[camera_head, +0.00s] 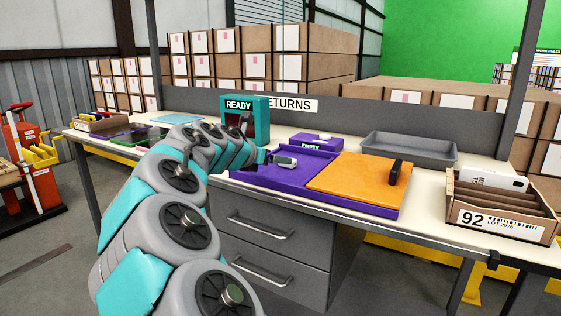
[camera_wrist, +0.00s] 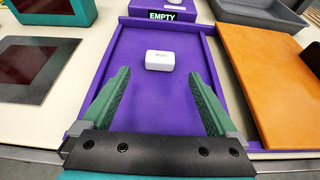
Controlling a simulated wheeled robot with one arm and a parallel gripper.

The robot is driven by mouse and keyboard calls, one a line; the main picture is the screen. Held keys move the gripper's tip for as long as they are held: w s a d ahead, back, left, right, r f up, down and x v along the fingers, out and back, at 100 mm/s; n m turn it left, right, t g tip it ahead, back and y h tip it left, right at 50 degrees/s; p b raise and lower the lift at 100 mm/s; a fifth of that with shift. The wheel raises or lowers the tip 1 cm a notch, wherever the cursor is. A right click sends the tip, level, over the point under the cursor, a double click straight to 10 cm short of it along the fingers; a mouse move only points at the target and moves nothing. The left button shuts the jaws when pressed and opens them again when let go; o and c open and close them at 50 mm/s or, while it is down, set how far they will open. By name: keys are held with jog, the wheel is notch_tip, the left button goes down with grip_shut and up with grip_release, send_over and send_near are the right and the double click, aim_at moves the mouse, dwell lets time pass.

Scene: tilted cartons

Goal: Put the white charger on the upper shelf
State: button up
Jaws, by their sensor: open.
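A small white block with faint print, which looks like the white charger (camera_wrist: 160,61), lies in the purple tray (camera_wrist: 130,110) in the wrist view. My gripper (camera_wrist: 160,76) is open, its two green fingers pointing at the charger from the near side, with nothing between them. The charger sits just past the fingertips; its height below them is hard to judge. In the head view my gripper (camera_head: 284,160) hangs over the left part of the purple tray (camera_head: 262,178). A teal box marked READY (camera_head: 262,118) stands behind my arm. I cannot make out an upper shelf.
An orange board (camera_head: 350,180) with a black handle covers the tray's right part. A purple box marked EMPTY (camera_head: 315,140) stands behind it. A grey bin (camera_head: 410,148) and carton 92 (camera_head: 495,222) are at the right. A dark flat panel (camera_wrist: 35,65) lies left of the tray.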

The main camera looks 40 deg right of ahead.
aim_at(284, 169)
jog(key=v, duration=0.3)
jog(key=shift+s+a+r, duration=0.1)
jog(key=shift+a, duration=0.05)
jog(key=shift+o, duration=0.5)
jog(key=shift+a, duration=0.2)
jog(key=f+b, duration=0.1)
jog(key=b, duration=0.2)
jog(key=w+f+b, duration=0.1)
jog(key=b, duration=0.2)
jog(key=shift+w+a+f+n+t+b, duration=0.2)
jog(key=shift+w+a+n+t+b, duration=0.1)
jog(key=shift+a, duration=0.1)
jog(key=shift+d+f+b, duration=0.2)
jog(key=shift+d+b, duration=0.05)
jog(key=shift+b, duration=0.85)
jog(key=shift+w+d+b, duration=0.1)
jog(key=shift+d+b, duration=0.25)
jog(key=shift+b, duration=0.65)
jog(key=shift+d+b, duration=0.45)
jog(key=shift+b, duration=0.15)
jog(key=shift+s+d+r+b, duration=0.25)
jog(key=shift+s+d+b, duration=0.2)
jog(key=shift+d, duration=0.15)
jog(key=shift+w+d, duration=0.1)
jog(key=shift+d, duration=0.2)
jog(key=b+x, duration=0.1)
jog(key=x, duration=0.6)
jog(key=shift+d+b, duration=0.15)
jog(key=shift+b, duration=0.2)
jog(key=shift+c, duration=0.2)
